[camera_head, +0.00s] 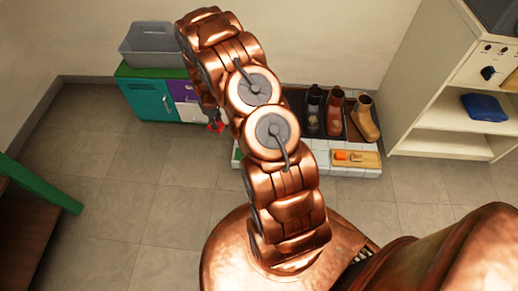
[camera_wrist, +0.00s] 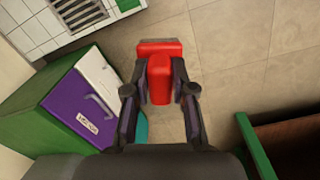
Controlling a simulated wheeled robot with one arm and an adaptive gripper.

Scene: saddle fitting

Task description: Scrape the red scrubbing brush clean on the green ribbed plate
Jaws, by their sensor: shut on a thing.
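The red scrubbing brush (camera_wrist: 158,70) is held between the two dark fingers of my gripper (camera_wrist: 160,92) in the wrist view, its wider end pointing away from the wrist. My gripper is shut on it. In the head view a bit of the red brush (camera_head: 215,127) shows beside my copper arm, in front of the green-topped cabinet. A small green piece (camera_wrist: 126,4) at the top edge of the wrist view, on a white tiled platform, may be the green ribbed plate; its ribs are not clear. It also shows in the head view (camera_head: 237,154), mostly hidden by my arm. The brush is apart from it.
The white tiled platform (camera_head: 318,168) bears a dark tray with several boots and a wooden board (camera_head: 369,160) with an orange item. A grey bin (camera_head: 150,45) stands on the green cabinet (camera_head: 145,95). Cream shelves (camera_head: 440,145) stand right, a green-edged bench (camera_head: 45,190) left. Floor between is clear.

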